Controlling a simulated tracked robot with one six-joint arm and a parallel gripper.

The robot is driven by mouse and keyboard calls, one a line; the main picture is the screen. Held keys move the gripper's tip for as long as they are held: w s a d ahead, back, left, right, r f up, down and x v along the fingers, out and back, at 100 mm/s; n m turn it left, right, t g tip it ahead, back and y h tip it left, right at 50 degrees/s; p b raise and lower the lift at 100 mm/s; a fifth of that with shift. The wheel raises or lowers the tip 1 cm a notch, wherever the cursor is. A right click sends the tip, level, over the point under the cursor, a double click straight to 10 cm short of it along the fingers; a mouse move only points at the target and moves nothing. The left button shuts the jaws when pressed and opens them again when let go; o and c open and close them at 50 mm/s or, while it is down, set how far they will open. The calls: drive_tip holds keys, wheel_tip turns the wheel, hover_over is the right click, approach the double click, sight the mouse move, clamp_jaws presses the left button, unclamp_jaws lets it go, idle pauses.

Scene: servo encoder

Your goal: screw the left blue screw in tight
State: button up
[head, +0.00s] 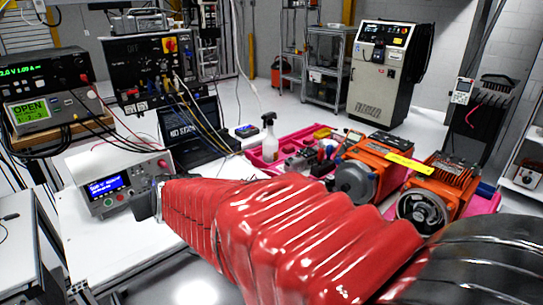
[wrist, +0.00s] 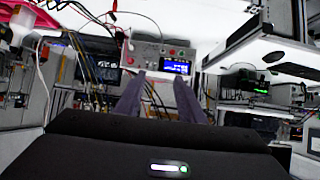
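I cannot make out a blue screw in either view. Two orange servo motors, one on the left (head: 362,170) and one on the right (head: 436,192), lie at the right of the head view. My gripper (wrist: 158,78) has its two grey fingers apart in the wrist view, with nothing seen between them. They point towards a grey bench instrument with a blue display (wrist: 160,60). In the head view my red-sleeved arm reaches left and hides part of the table. The dark gripper end (head: 145,204) is beside the same instrument (head: 117,178), its fingers mostly hidden.
Pink trays (head: 292,141) hold the motors and loose parts. A spray bottle (head: 269,137) and a laptop (head: 190,130) stand behind my arm. Cables hang from the stacked instruments (head: 150,70) on the left. The white tabletop (head: 105,240) is bare at the front left.

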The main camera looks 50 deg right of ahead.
drive_tip(key=w+d+f+m+h, duration=0.1)
drive_tip(key=w+d+m+h, duration=0.3)
drive_tip(key=d, duration=1.1)
drive_tip(key=m+g+h, duration=0.5)
drive_tip(key=g+h, duration=0.7)
drive_tip(key=g, duration=0.2)
approach(337, 163)
drive_tip(key=w+a, duration=0.1)
drive_tip(key=a, duration=0.5)
drive_tip(key=shift+w+d+r, duration=0.1)
drive_tip(key=shift+w+r, duration=0.05)
drive_tip(key=shift+r, duration=0.05)
drive_tip(key=d, duration=0.4)
drive_tip(key=s+d, duration=0.1)
drive_tip(key=d, duration=0.4)
drive_tip(key=s+d, duration=0.1)
drive_tip(key=d, duration=0.3)
drive_tip(key=shift+s+d, duration=0.1)
drive_tip(key=shift+d, duration=0.25)
drive_tip(key=shift+c, duration=0.2)
